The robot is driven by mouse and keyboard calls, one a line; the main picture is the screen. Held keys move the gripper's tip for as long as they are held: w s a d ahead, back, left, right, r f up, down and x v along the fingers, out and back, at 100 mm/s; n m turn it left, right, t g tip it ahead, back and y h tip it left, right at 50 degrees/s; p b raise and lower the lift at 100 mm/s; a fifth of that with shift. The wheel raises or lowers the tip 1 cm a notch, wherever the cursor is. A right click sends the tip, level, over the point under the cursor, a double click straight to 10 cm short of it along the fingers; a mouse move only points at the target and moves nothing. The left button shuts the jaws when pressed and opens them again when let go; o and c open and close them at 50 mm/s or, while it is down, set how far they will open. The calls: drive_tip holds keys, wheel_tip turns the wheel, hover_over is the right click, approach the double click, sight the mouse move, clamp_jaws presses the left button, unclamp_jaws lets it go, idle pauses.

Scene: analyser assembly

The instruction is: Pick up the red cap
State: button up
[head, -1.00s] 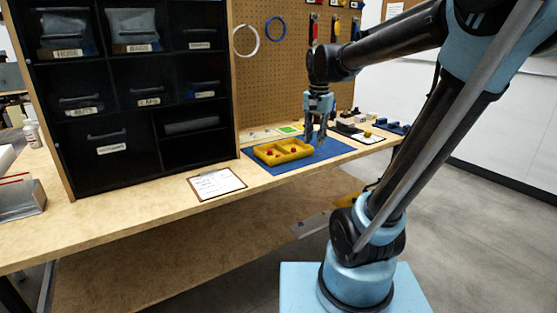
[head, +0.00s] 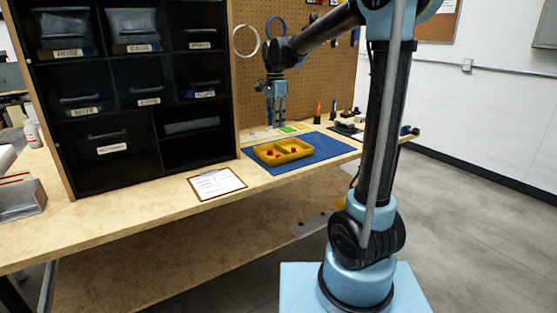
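Small red pieces lie in the yellow tray (head: 283,159) on the blue mat. One red piece (head: 268,153) is in the left part of the tray and another red piece (head: 293,150) is in the right part. They are too small to tell which is the red cap. My gripper (head: 276,122) points down above the bench, behind the tray in the picture and higher than it. It is apart from the tray and the red pieces. Its fingers are seen small and nearly edge-on, so their opening is unclear. I see nothing held between them.
The blue mat (head: 325,146) has free room right of the tray. A black drawer cabinet (head: 150,120) stands close on the left. A clipboard (head: 216,183) lies in front. Upright orange and dark tools (head: 325,110) stand at the back right, before the pegboard (head: 310,70).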

hover_over(278, 155)
drive_tip(key=f, duration=0.9)
drive_tip(key=shift+s+a, duration=0.15)
drive_tip(key=shift+a, duration=0.25)
drive_tip(key=f, duration=0.3)
drive_tip(key=shift+d+f, duration=0.35)
drive_tip(key=shift+f, duration=0.8)
drive_tip(key=c, duration=0.3)
